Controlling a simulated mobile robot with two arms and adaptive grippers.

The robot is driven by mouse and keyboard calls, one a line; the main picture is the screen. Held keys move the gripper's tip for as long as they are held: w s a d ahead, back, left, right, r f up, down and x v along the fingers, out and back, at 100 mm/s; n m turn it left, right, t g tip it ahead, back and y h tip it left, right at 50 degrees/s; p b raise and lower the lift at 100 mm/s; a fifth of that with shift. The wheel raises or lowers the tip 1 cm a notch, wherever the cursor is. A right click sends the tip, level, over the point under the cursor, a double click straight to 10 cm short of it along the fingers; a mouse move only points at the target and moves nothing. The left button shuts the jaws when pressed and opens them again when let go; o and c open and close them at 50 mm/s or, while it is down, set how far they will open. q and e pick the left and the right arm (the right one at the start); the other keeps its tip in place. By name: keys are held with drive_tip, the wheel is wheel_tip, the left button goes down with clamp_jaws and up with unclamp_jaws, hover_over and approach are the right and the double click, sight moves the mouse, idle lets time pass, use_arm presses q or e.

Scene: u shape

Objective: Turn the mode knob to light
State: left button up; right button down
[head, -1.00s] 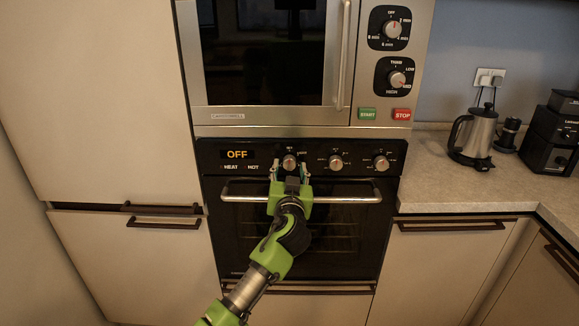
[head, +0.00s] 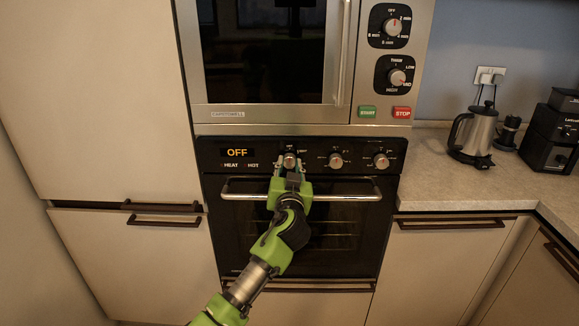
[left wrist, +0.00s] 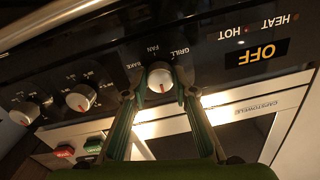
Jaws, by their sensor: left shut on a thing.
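The mode knob (head: 289,161) is the leftmost round silver knob on the black oven panel. In the left wrist view the knob (left wrist: 160,81) has labels BAKE, FAN and GRILL around it, and a small red mark on its face. My left gripper (head: 290,168) reaches up to it from below, its two fingers closed on either side of the knob. In the head view LIGHT is printed right of the knob. The oven display (head: 237,153) reads OFF. My right gripper is not in view.
Two more knobs (head: 336,160) (head: 381,161) sit to the right on the panel. The oven handle (head: 340,197) runs just below, behind my gripper. A microwave (head: 270,118) is above. A kettle (head: 477,134) and a black appliance stand on the right counter.

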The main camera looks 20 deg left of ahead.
use_arm(q)
drive_tip(key=m, duration=0.2)
drive_tip(key=shift+m, duration=0.4)
drive_tip(key=m+p, duration=0.1)
drive_tip(key=m, duration=0.1)
drive_tip(key=shift+m, duration=0.4)
drive_tip(key=m+p, duration=0.1)
drive_tip(key=m, duration=0.4)
drive_tip(key=shift+a+m+p, duration=0.1)
drive_tip(key=shift+m+p, duration=0.2)
drive_tip(key=shift+p, duration=0.05)
drive_tip(key=o, duration=1.1)
drive_tip(key=v, duration=1.2)
drive_tip(key=shift+f, duration=0.1)
